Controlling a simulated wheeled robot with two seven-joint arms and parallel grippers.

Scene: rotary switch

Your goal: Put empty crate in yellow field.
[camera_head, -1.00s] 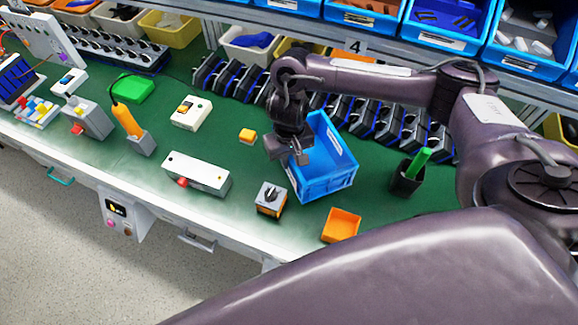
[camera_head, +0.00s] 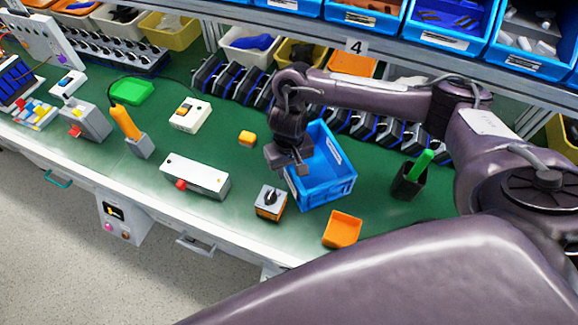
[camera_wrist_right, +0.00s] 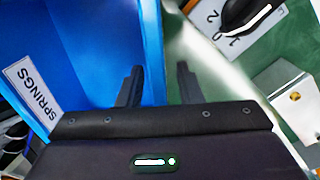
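The blue crate (camera_head: 335,185) stands on the green bench top in the head view; its visible inside looks empty. In the right wrist view the crate (camera_wrist_right: 95,45) fills the left side and carries a "SPRINGS" label. My right gripper (camera_head: 292,170) is at the crate's left wall. In the right wrist view my right gripper (camera_wrist_right: 158,85) has its fingers apart, one over the crate's inside and one outside, with the wall's edge between them. I cannot make out a yellow field. My left gripper is not in view.
A rotary switch (camera_head: 270,202) and an orange tray (camera_head: 342,229) stand close in front of the crate. A black cup (camera_head: 408,182) with a green object is to the right. A white box (camera_head: 196,176) and a small yellow block (camera_head: 247,138) are to the left. Bins line the back.

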